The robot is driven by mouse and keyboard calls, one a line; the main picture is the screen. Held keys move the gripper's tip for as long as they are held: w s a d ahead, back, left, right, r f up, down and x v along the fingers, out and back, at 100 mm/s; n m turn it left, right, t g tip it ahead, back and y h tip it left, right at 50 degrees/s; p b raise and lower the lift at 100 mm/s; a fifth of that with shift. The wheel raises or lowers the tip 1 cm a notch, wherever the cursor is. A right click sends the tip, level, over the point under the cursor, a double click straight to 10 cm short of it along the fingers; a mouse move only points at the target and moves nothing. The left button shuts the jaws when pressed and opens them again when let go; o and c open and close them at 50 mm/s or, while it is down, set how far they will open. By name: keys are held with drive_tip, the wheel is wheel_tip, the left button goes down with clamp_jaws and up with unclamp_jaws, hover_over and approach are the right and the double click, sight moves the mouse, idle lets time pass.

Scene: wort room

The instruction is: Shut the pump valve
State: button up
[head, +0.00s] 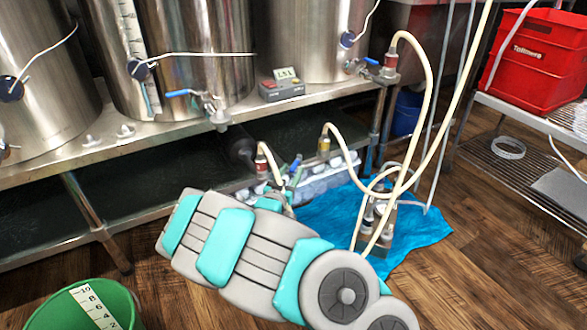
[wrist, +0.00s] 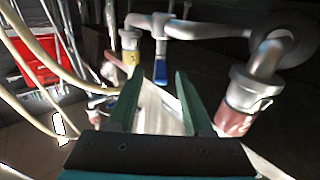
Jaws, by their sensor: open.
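The pump valve sits on a metal pipe low under the tank stand, and its blue handle (head: 296,163) shows small in the head view. In the wrist view the blue handle (wrist: 160,67) points from the pipe (wrist: 185,30) toward my gripper. My gripper (wrist: 157,84) is open, with its green fingers on either side of the handle's line. The handle is near the fingertips; I cannot tell whether they touch it. In the head view my gripper (head: 288,181) is small and partly hidden by my arm. The dark pump (head: 241,148) lies left of the valve.
Hose fittings with a red collar (wrist: 236,115) and a yellow collar (wrist: 130,42) flank the valve. Cream hoses (head: 425,75) loop to the right. A blue sheet (head: 425,232) lies on the floor. The steel stand (head: 150,138) overhangs the pump. A green bucket (head: 122,305) stands front left.

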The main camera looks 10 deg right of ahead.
sight(294, 166)
drive_tip(key=shift+x, duration=1.25)
clamp_jaws()
idle(0.7)
